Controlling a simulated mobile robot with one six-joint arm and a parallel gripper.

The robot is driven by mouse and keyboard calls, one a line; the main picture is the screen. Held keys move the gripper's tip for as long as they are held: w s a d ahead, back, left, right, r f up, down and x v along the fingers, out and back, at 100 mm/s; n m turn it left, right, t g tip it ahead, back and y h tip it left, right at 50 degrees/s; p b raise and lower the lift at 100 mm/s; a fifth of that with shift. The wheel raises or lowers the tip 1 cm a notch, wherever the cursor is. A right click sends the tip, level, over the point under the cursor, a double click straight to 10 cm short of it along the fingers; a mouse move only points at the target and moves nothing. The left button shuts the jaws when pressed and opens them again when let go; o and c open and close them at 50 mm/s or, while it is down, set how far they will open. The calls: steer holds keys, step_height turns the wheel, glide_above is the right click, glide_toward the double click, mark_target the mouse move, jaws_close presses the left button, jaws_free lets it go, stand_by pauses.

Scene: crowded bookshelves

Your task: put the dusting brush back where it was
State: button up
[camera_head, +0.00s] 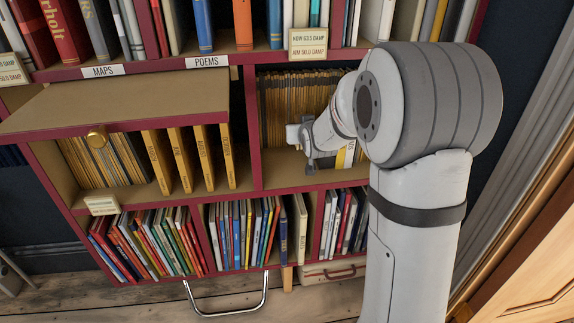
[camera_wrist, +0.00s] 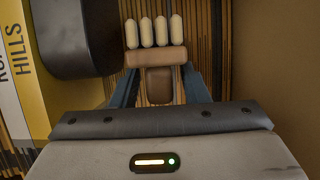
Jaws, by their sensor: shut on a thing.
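The dusting brush (camera_wrist: 156,57) has a brown wooden head and handle, with several cream tufts in a row. My gripper (camera_wrist: 159,84) is shut on its brown handle, between two blue-grey fingers in the wrist view. The tufts point away from the gripper, towards a row of thin spines behind. I cannot tell whether they touch. In the head view my gripper (camera_head: 308,141) is inside the middle-row compartment at right, in front of the thin spines (camera_head: 290,105).
A yellow and white book (camera_wrist: 22,88) stands at the left in the wrist view; a tan wall (camera_wrist: 276,65) is at the right. The shelf floor (camera_head: 285,168) is bare in front.

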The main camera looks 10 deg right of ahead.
steer(key=r+p, duration=0.1)
steer(key=p, duration=0.1)
steer(key=r+n+y+p, duration=0.1)
steer(key=p, duration=0.1)
steer(key=shift+s+a, duration=0.1)
steer(key=shift+a, duration=0.1)
steer(key=s+a+n+g+y+p, duration=0.1)
steer(key=s+a+n+y+p, duration=0.25)
steer(key=p, duration=0.35)
steer(key=shift+y, duration=0.35)
steer(key=f+b, duration=0.1)
steer(key=f, duration=0.2)
steer(key=f+b, duration=0.1)
steer(key=f, duration=0.2)
steer(key=f+b, duration=0.1)
steer(key=f, duration=0.3)
steer(key=shift+w+a+f, duration=0.1)
steer(key=shift+w+a, duration=0.05)
steer(key=shift+w, duration=0.1)
steer(key=shift+f, duration=0.15)
steer(key=o, duration=1)
